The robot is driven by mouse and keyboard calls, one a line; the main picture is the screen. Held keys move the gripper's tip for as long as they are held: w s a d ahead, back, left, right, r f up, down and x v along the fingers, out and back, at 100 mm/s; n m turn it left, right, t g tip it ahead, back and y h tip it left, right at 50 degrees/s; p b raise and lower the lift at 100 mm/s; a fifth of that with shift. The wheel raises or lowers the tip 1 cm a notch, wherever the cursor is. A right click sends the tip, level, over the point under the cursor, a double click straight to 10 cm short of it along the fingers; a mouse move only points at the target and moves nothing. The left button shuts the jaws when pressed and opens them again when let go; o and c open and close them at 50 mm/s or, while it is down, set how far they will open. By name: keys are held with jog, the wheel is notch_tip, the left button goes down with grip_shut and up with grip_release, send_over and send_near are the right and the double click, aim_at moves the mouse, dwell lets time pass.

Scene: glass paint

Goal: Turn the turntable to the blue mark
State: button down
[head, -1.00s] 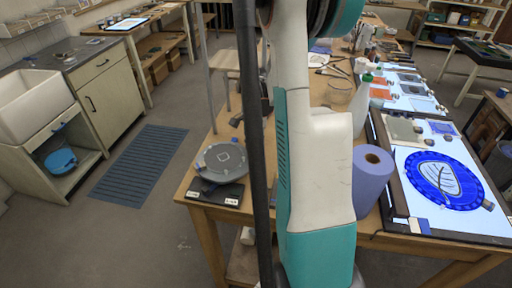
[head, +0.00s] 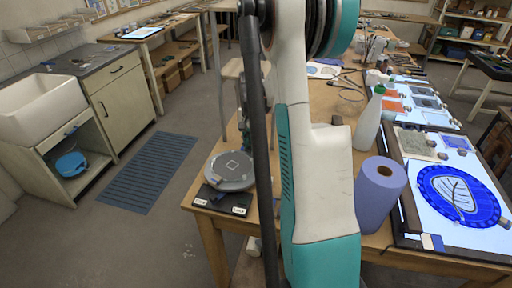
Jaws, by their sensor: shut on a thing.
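The turntable (head: 230,166) is a round grey disc with a pale square outline on top. It sits at the near left corner of the wooden table, on or over a black base (head: 217,197) with two small white labels along its front edge. The labels' writing is too small to read, and I cannot make out a blue mark on the disc or base. My arm and a dark upright bar fill the middle of the view, just right of the turntable. I cannot make out my gripper; its fingers are hidden or out of view.
A blue paper roll (head: 380,194) and a white bottle with a green top (head: 369,118) stand right of my arm. A light panel (head: 409,214) with a blue leaf disc (head: 458,196) lies further right. Open floor with a blue-grey mat (head: 143,172) is at left.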

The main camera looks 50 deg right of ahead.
jog(key=shift+w+a+n, duration=0.3)
jog(key=shift+w+n, duration=0.65)
jog(key=shift+w+a+n, duration=0.3)
jog(key=shift+w+n, duration=0.6)
jog(key=shift+n, duration=0.05)
jog(key=c, duration=1.5)
grip_release()
jog(key=shift+w, duration=0.1)
notch_tip(320, 180, up, 12)
jog(key=shift+f, duration=0.1)
